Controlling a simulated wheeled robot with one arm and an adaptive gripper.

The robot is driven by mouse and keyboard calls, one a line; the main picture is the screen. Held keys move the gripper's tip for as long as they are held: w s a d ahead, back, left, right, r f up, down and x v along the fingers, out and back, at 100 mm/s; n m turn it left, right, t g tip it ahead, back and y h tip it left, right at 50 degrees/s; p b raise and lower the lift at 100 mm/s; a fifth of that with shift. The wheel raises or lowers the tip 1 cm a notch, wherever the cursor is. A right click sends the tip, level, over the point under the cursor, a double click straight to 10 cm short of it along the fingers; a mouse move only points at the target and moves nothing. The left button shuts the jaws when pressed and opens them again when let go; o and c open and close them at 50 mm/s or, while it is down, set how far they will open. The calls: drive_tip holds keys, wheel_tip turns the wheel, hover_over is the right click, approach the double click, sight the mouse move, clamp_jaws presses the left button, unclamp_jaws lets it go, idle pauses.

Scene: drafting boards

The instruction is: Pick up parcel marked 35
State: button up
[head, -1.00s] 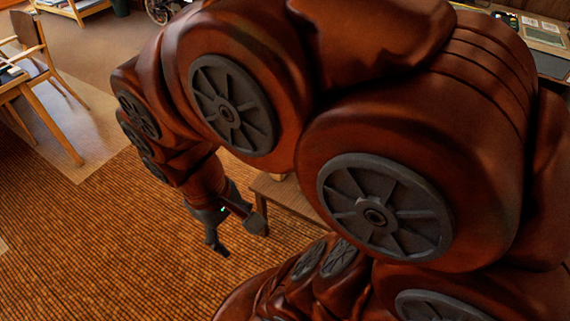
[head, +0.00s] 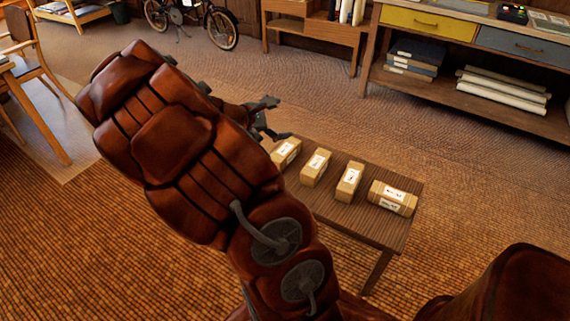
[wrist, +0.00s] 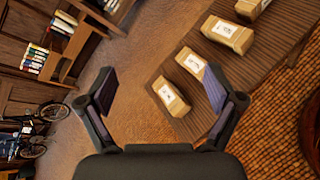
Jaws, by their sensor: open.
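Several tan parcels with white labels lie in a row on a low brown table. In the head view they are a leftmost parcel (head: 286,152), a second (head: 315,167), a third (head: 349,181) and a rightmost one lying crosswise (head: 393,197). The label marks are too small to read, so I cannot tell which is 35. My gripper (head: 277,120) is open and empty, beyond the table's left end, near the leftmost parcel. In the wrist view, the parcels lie right of centre, the lowest one (wrist: 171,97) partly near the right finger.
The low table (head: 385,232) has bare wood along its front. A long workbench (head: 500,108) with drawers and paper rolls stands at the back right. A bicycle (head: 205,20) is at the back. A chair (head: 35,50) stands at left. Carpet around the table is clear.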

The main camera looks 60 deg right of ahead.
drive_tip(key=w+d+f+n+t+h+b, duration=0.1)
drive_tip(key=w+d+f+n+b, duration=0.25)
drive_tip(key=f, duration=0.35)
drive_tip(key=w+d+f+n+t+b, duration=0.1)
drive_tip(key=w+d+f+n+b, duration=0.2)
drive_tip(key=f, duration=0.5)
drive_tip(key=n+t+b, duration=0.2)
drive_tip(key=n, duration=0.3)
approach(284, 150)
drive_tip(key=shift+m+x, duration=0.25)
drive_tip(key=shift+x, duration=0.7)
drive_tip(key=shift+w+d+f+b, duration=0.1)
drive_tip(key=shift+d+f+b, duration=0.25)
drive_tip(key=shift+d, duration=0.15)
drive_tip(key=shift+b+x, duration=0.6)
drive_tip(key=shift+x, duration=2.75)
drive_tip(key=shift+r, duration=0.15)
drive_tip(key=shift+c, duration=0.2)
drive_tip(key=c, duration=1.6)
